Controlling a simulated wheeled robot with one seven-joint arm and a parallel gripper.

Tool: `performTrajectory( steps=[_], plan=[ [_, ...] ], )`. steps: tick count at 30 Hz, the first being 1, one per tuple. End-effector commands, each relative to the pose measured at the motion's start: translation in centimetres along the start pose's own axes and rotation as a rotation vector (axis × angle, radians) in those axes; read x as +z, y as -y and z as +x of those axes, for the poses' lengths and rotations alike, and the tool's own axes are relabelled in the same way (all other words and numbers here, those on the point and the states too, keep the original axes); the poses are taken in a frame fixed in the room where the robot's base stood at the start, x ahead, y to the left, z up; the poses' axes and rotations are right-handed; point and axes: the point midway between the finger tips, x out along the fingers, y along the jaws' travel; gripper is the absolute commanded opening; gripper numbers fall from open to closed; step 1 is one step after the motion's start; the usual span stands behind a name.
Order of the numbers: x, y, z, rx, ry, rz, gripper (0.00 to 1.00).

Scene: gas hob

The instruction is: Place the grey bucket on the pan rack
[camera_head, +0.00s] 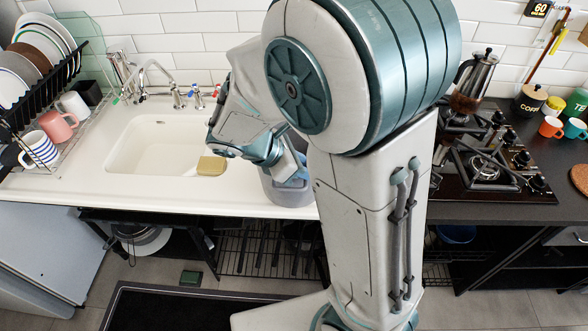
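The grey bucket (284,191) stands on the white counter right of the sink, partly hidden behind my arm. My gripper (291,168) is at the bucket's top, with its wrist coming in from the upper left. The fingertips are too small and covered to show whether they are open or shut on the bucket. The black gas hob is at the right, with metal pan supports (487,162) over its burners. A black wire rack (262,252) shows below the counter. I cannot tell which of these is the pan rack.
The sink (155,146) has a sponge (211,165) at its right edge. Mugs (551,127) and jars (529,100) stand right of the hob. A dish rack (60,110) with plates and mugs is at left.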

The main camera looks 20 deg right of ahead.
Motion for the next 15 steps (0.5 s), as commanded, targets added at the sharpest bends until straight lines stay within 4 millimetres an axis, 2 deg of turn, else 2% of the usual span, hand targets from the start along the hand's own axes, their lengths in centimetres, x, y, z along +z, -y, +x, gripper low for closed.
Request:
performTrajectory(
  steps=[4,7,8,15],
  plan=[
    [0.00,0.00,-0.02,0.000,0.000,0.000,0.30],
    [0.00,0.00,-0.03,0.000,0.000,0.000,0.02],
    [0.00,0.00,-0.03,0.000,0.000,0.000,0.00],
    [-0.02,0.04,-0.01,-0.001,0.000,-0.001,0.00]
  ],
)
